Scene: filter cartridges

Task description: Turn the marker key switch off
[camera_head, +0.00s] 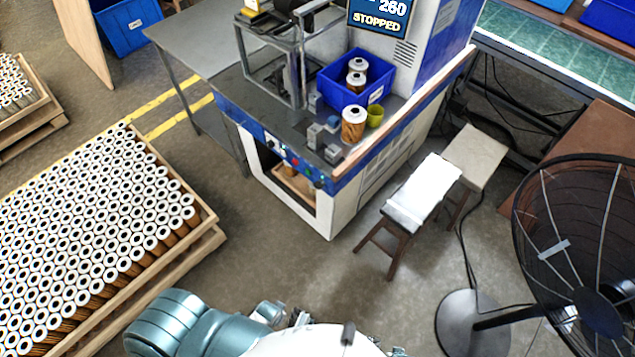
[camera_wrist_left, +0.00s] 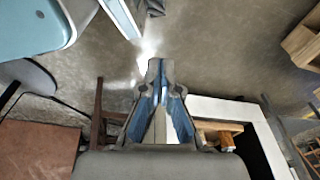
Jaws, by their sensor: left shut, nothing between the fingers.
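The marker machine (camera_head: 335,205) stands at the centre of the head view, its display reading "260 STOPPED". A blue control strip (camera_head: 294,160) along its front edge carries several small coloured buttons and knobs. The key switch is too small to tell apart among them, so its position cannot be read. My left gripper (camera_head: 284,314) is low in the head view, on the near side of the machine and well apart from the strip. In the left wrist view the fingers (camera_wrist_left: 160,66) are together and empty, pointing over the floor. My right gripper is not in view.
A pallet of white-topped cartridges (camera_head: 95,240) fills the left. A blue bin (camera_head: 333,92) with cartridges and a loose cartridge (camera_head: 353,124) stand on the machine top. Stools (camera_head: 424,192) and a large fan (camera_head: 590,250) stand at the right. Floor before the machine is clear.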

